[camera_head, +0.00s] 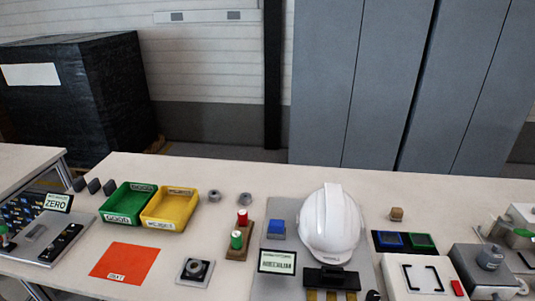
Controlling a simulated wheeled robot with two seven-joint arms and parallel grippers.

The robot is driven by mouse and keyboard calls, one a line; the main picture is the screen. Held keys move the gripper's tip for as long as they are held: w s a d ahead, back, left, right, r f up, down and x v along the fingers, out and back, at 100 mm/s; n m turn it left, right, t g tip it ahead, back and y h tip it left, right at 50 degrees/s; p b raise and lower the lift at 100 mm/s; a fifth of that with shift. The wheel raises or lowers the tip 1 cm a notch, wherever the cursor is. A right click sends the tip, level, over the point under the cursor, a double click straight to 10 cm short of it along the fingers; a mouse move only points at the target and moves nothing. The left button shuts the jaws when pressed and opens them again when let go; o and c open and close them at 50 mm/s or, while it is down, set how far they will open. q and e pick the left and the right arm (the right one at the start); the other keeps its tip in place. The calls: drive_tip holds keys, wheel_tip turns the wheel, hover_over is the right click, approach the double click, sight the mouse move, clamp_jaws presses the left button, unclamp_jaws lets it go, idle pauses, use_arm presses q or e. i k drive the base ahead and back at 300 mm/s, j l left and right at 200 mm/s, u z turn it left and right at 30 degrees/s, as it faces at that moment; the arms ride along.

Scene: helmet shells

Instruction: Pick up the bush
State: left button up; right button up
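No plant-like bush shows. Two small grey round parts that could be bushes stand on the table behind the red and green pieces: the left one (214,196) and the right one (244,199). They stand apart from each other, right of the yellow bin. A dark ring-shaped part (195,269) sits on a light square plate nearer the front; I cannot tell whether it is a bush. Neither of my grippers is in view.
The white table (150,175) holds a green bin (128,203), a yellow bin (170,208), an orange mat (125,263), a white helmet (330,222) on a grey board, and red and green cylinders (240,228) on a brown block. Several devices crowd the right side.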

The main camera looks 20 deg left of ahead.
sight(195, 269)
drive_tip(key=u, duration=1.25)
